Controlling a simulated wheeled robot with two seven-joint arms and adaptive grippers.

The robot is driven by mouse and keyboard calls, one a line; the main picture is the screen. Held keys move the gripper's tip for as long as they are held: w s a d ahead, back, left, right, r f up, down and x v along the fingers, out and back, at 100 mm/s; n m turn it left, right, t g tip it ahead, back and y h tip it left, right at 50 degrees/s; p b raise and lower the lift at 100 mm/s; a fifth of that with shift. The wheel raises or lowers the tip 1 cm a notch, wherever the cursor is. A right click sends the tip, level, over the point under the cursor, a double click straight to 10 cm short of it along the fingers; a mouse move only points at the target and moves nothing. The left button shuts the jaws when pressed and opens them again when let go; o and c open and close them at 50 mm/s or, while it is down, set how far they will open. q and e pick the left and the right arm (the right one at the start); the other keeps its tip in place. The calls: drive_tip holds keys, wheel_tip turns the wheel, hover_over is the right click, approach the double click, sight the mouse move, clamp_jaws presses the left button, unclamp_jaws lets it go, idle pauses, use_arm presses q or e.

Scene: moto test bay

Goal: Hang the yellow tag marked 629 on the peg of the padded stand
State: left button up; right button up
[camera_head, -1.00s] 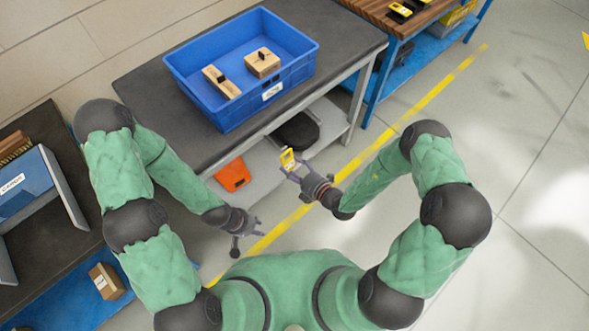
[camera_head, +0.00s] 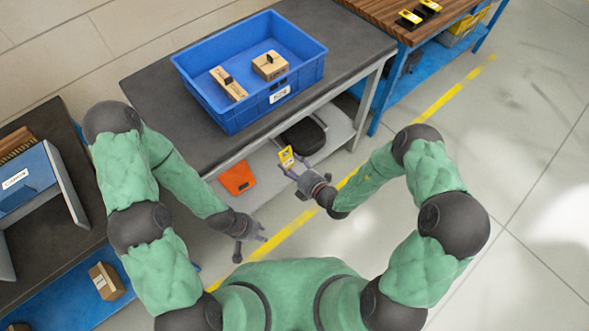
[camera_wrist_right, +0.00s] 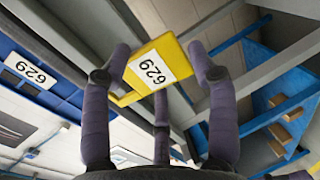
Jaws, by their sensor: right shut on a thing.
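The yellow tag (camera_head: 286,158) is held in my right gripper (camera_head: 296,168), in front of the dark table. In the right wrist view the tag (camera_wrist_right: 133,79) shows a white label reading 629 and sits between the fingertips of the right gripper (camera_wrist_right: 160,62), which is shut on it. My left gripper (camera_head: 251,240) is lower in the head view, empty, with its fingers spread over the floor. I cannot make out a padded stand with a peg in either view.
A blue bin (camera_head: 232,122) with wooden blocks (camera_head: 270,66) stands on the dark table (camera_head: 150,92). An orange item (camera_head: 237,178) and a black item (camera_head: 303,137) lie on its lower shelf. A wooden bench (camera_head: 375,12) is at upper right. Floor at right is open.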

drive_tip(key=shift+r+b+x, duration=0.15)
drive_tip(key=shift+b+x, duration=0.35)
drive_tip(key=shift+x, duration=0.6)
drive_tip(key=shift+r+b+x, duration=0.15)
drive_tip(key=shift+b+x, duration=0.3)
drive_tip(key=shift+x, duration=1.4)
drive_tip(key=shift+f, duration=0.25)
drive_tip(key=o, duration=1)
drive_tip(key=v, duration=1.2)
drive_tip(key=shift+a, duration=0.1)
